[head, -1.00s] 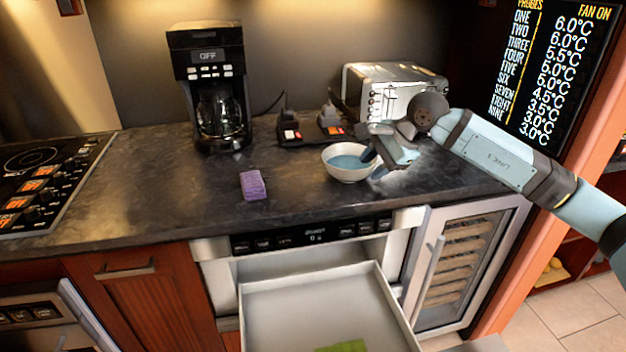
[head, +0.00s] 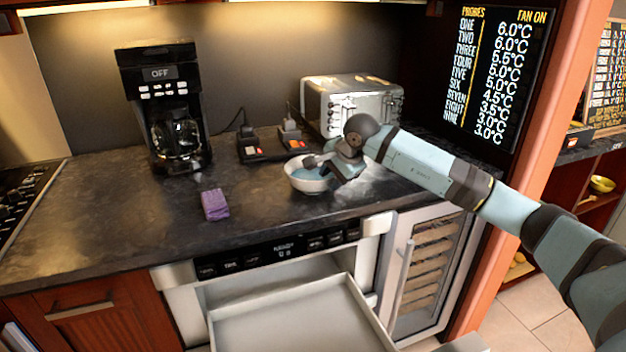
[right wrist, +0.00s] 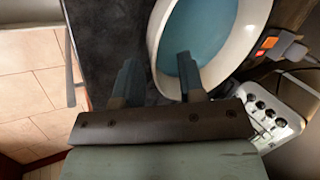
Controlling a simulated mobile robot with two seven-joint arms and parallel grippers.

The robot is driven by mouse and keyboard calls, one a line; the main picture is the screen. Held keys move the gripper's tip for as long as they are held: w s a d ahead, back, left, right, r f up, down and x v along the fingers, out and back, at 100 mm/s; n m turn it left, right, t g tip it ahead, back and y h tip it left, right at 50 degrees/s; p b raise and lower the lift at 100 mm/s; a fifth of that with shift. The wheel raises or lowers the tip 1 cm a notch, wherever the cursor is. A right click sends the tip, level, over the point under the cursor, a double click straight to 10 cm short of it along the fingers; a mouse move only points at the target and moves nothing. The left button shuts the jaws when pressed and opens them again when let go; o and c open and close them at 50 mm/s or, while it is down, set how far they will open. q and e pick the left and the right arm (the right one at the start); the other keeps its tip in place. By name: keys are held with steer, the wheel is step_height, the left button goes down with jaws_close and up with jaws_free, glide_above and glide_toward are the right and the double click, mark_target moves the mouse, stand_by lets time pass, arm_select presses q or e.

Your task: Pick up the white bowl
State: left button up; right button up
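The white bowl (head: 304,186) with a blue inside stands upright on the dark counter (head: 130,222), in front of the toaster. My right gripper (head: 325,166) is at the bowl's right side and partly covers it. In the right wrist view the bowl (right wrist: 246,50) fills the top middle. There my right gripper (right wrist: 158,75) is open, with one finger over the bowl's inside and the other outside it, so the near rim lies between them. I cannot tell whether either finger touches the bowl. My left gripper is not in view.
A silver toaster (head: 352,103) stands behind the bowl, and a coffee maker (head: 165,105) is at the back left. A purple sponge (head: 214,205) lies left of the bowl. Below the counter an open drawer (head: 290,318) sticks out. The counter's front left is clear.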

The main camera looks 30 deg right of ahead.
mark_target(327, 183)
steer(key=x, duration=0.3)
steer(key=shift+w+d+f, duration=0.1)
steer(key=shift+w+f, duration=0.1)
steer(key=shift+w, duration=0.1)
steer(key=shift+c, duration=0.3)
jaws_close()
steer(key=shift+r, duration=0.1)
